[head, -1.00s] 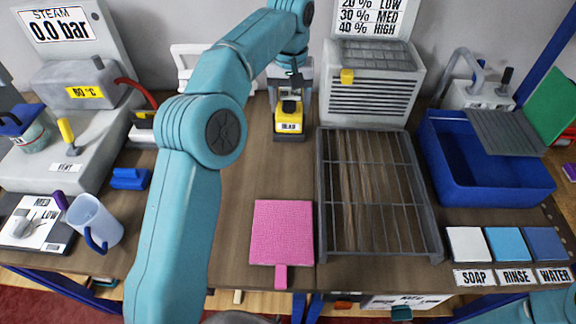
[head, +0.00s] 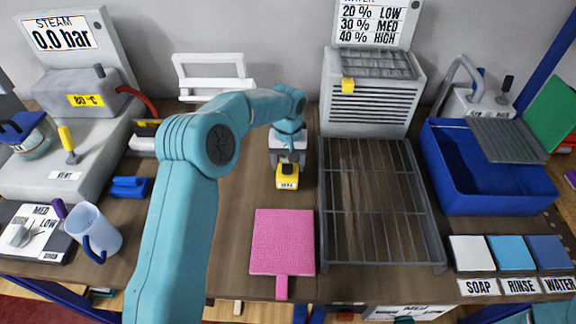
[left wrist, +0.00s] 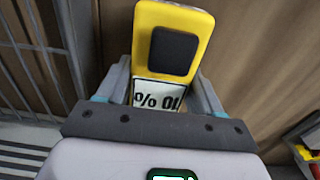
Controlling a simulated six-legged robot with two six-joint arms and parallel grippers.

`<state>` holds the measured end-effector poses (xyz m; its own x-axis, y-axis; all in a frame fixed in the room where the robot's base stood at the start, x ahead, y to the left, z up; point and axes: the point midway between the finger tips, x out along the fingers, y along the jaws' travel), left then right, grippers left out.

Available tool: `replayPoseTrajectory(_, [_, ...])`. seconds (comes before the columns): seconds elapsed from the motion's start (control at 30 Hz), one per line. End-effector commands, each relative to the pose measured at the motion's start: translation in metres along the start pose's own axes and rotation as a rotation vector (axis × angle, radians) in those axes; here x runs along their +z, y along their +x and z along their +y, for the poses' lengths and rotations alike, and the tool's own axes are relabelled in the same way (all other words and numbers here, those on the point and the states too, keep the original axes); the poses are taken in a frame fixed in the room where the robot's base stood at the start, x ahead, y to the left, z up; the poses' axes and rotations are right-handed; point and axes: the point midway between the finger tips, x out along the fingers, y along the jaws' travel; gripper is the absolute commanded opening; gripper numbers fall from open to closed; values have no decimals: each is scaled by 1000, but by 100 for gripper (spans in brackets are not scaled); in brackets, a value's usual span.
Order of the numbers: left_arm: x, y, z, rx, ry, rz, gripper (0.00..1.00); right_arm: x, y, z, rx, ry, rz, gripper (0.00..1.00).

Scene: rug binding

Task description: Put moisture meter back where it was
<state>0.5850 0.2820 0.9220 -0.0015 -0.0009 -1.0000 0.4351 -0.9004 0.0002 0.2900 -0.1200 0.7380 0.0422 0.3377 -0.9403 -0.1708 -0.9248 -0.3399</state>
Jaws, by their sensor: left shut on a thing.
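The moisture meter (head: 287,178) is yellow, with a dark pad and a small white display. My left gripper (head: 288,160) is shut on it and holds it over the bench, behind the pink paddle (head: 284,241). In the left wrist view the meter (left wrist: 190,22) sits between the two fingers of the gripper (left wrist: 160,92), its display upside down and seeming to read 10 %. I cannot tell whether its lower end touches the bench.
A wire drying rack (head: 375,205) stands right of the meter, with a grey vented unit (head: 368,95) behind it. A blue basin (head: 490,180) is at the right. A mug (head: 95,230) and blue brush (head: 131,187) lie left. Bare bench surrounds the paddle.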

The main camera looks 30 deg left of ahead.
Motion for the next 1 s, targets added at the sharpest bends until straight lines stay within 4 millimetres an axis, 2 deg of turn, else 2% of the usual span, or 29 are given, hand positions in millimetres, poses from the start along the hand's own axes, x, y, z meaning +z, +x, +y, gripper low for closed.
replayPoseTrajectory(0.17, [0, 20, 0, -1, 0, 1, 22, 0, -3, -1, 0, 0, 0, 43])
replayPoseTrajectory(0.53, [0, 25, 0, 0, 1, 1, 22, 0, 1, 0, 0, 0, 0, 43])
replayPoseTrajectory(0.57, [0, 25, 0, 0, 1, 1, 69, 0, 1, 0, 0, 0, 0, 43])
replayPoseTrajectory(0.63, [0, 24, 0, 0, 1, 0, 91, 0, 0, 0, 0, 0, 0, 43])
replayPoseTrajectory(0.9, [0, 24, 0, 0, 1, 0, 91, 0, 0, 0, 0, 0, 0, 43])
replayPoseTrajectory(1.0, [0, 17, 0, 0, 1, 1, 91, 0, -5, -2, 0, 0, 0, 43])
